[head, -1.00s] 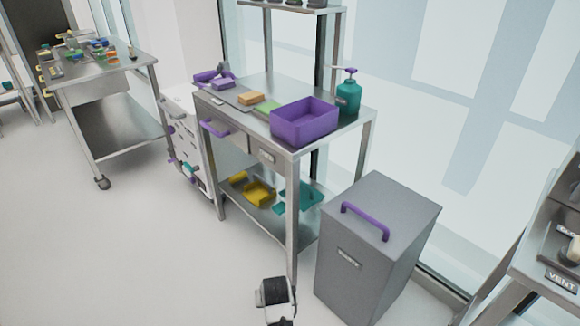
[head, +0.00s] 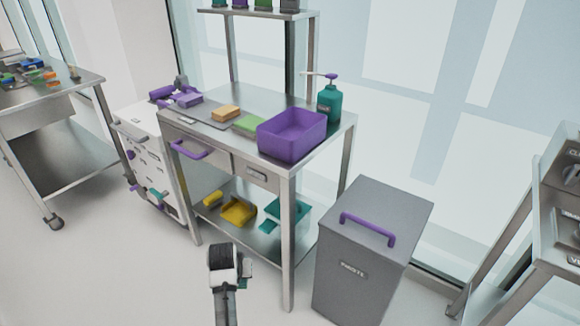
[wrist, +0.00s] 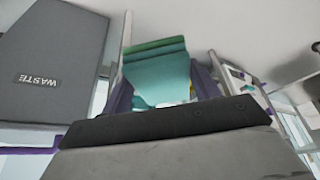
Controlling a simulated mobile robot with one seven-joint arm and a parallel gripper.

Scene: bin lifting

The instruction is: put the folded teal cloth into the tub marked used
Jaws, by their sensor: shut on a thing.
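My gripper (wrist: 158,88) is shut on the folded teal cloth (wrist: 157,72), which shows as stacked layers between the fingers in the wrist view. In the head view my gripper (head: 240,272) is low in front of the steel table, with a sliver of teal cloth (head: 247,268) at its right side. An open purple tub (head: 290,148) stands on the front right of the tabletop, above and beyond my gripper. I can read no "used" mark on it, and its floor is mostly hidden.
The steel table (head: 207,146) also bears a teal pump bottle (head: 329,103), an orange sponge (head: 226,113) and a green pad (head: 249,123). Yellow (head: 238,211) and teal (head: 287,213) trays lie on its lower shelf. A grey waste bin (head: 355,265) stands right of it.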

